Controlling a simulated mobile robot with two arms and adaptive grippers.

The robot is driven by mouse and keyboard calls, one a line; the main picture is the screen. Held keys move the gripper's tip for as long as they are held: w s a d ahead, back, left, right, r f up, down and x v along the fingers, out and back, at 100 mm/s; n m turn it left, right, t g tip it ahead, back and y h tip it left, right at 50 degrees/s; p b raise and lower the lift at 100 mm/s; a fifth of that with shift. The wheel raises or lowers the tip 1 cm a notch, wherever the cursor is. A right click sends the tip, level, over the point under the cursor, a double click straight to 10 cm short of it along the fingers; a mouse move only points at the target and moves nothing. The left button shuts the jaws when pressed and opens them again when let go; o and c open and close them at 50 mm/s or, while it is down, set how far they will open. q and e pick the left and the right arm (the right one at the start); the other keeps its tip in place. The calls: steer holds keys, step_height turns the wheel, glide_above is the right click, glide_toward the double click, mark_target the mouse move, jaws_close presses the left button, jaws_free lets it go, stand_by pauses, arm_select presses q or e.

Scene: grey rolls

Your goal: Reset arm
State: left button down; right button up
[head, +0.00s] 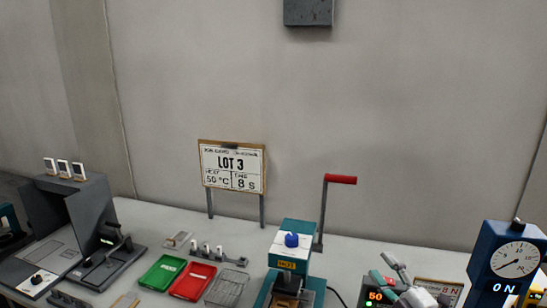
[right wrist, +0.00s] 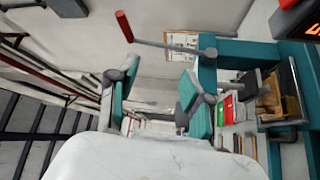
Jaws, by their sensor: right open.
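My right gripper (head: 396,277) shows at the lower right of the head view, low in front of the bench's right part. In the right wrist view its two teal fingers (right wrist: 156,100) stand apart with nothing between them. It is open and empty. My left gripper is not in either view.
A teal press (head: 297,261) with a red-handled lever (head: 341,180) stands left of my right gripper.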

steer(key=s+f+m+g+h, duration=0.3)
steer(key=s+f+m+h, duration=0.25)
steer(key=f+m, duration=0.3)
steer(key=s+a+f+m+g, duration=0.2)
steer(key=s+f+m+g, duration=0.15)
steer(key=s, duration=0.55)
steer(key=s+a+f+m+g, duration=0.1)
steer(key=s+f+m+g, duration=0.1)
steer(key=s+f+g, duration=0.5)
steer(key=s+a+f+m+g, duration=0.2)
steer(key=s+m, duration=0.1)
steer(key=s, duration=0.8)
steer(key=s+f+g+b, duration=0.1)
steer(key=s+f, duration=0.1)
steer(key=f, duration=1.3)
steer(key=s+f+b, duration=0.1)
steer(key=s+f, duration=0.1)
steer(key=f, duration=1.3)
steer(key=s+d+f+g+b, duration=0.1)
steer(key=s+d+f, duration=0.2)
steer(key=s+f, duration=1.2)
steer(key=shift+d+f+n+h, duration=0.15)
steer(key=shift+f+n+h, duration=0.05)
steer(key=shift+n+h, duration=0.25)
